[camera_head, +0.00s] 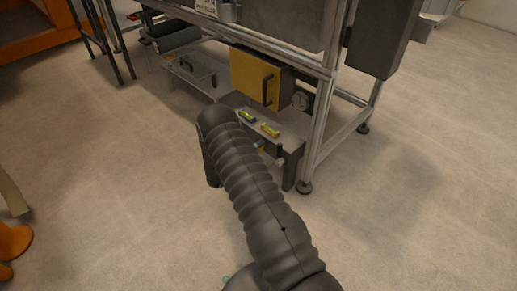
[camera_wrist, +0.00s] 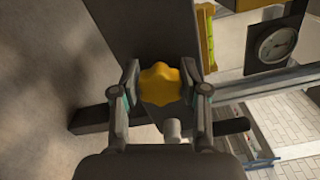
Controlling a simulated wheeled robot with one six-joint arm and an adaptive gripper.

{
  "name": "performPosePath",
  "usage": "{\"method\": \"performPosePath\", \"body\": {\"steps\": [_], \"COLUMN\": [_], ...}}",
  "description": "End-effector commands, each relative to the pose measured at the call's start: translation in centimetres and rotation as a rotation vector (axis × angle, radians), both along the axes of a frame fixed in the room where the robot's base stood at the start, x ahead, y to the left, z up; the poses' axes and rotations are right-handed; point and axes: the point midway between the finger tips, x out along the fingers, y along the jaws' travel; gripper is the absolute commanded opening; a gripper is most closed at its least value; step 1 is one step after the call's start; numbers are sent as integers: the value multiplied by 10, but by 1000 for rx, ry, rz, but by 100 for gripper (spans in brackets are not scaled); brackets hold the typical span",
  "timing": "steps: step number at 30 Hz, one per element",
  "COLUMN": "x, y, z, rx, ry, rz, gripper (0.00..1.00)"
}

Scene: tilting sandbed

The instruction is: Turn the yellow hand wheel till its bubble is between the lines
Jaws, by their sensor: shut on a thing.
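The yellow hand wheel (camera_wrist: 160,82), a lobed knob, sits in the middle of the wrist view against a dark post. My gripper (camera_wrist: 160,90) has one finger on each side of the wheel and is shut on it. My own arm hides much of the bed's front in the head view.
A yellow door with a black handle (camera_head: 262,78) is above the bed. A round gauge (camera_wrist: 276,44) is at the upper right of the wrist view. A metal frame leg (camera_head: 321,125) stands right of the bed. Floor at the right is clear.

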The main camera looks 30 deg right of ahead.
Motion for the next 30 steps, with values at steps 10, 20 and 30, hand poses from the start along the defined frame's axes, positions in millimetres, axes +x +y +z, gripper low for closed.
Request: {"method": "performPosePath", "body": {"steps": [10, 20, 30], "x": [2, 2, 2], "y": [0, 0, 0], "z": [-1, -2, -3], "rx": [-111, -211, -276], "ry": [305, 577, 757], "rz": [2, 3, 3], "gripper": [10, 10, 10]}}
